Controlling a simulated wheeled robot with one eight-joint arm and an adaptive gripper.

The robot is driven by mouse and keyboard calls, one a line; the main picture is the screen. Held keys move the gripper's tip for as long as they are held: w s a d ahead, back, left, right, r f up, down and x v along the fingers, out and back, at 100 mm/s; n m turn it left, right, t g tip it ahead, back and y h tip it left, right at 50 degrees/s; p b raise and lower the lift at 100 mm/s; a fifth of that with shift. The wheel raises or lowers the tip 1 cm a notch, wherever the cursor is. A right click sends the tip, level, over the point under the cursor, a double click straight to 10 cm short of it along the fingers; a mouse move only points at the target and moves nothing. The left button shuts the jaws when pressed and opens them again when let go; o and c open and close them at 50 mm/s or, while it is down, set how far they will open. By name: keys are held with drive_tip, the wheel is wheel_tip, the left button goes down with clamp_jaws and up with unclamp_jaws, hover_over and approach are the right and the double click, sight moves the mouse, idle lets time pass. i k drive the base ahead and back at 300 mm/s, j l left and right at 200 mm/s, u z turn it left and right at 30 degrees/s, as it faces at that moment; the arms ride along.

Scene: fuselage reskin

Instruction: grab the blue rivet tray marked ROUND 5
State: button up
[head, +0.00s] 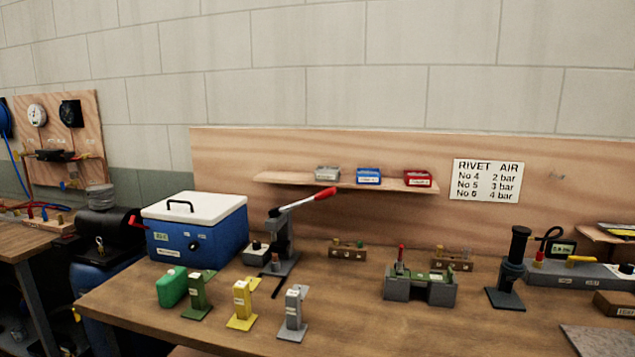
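A small blue tray (368,177) sits on the narrow wooden shelf (285,180) on the back board, in the middle of the head view. A white label shows on its front, but the print is too small to read. A grey tray (327,174) stands to its left and a red tray (418,179) to its right, with small gaps between them. My gripper is not in view.
Below the shelf, a lever press with a red handle (318,197) rises near the shelf's front. A blue cool box (197,235), several small stands and a grey-green fixture (421,287) occupy the workbench (350,325). A rivet air sign (487,181) hangs right.

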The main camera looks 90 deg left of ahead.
sight(363, 176)
drive_tip(key=u, duration=2.9)
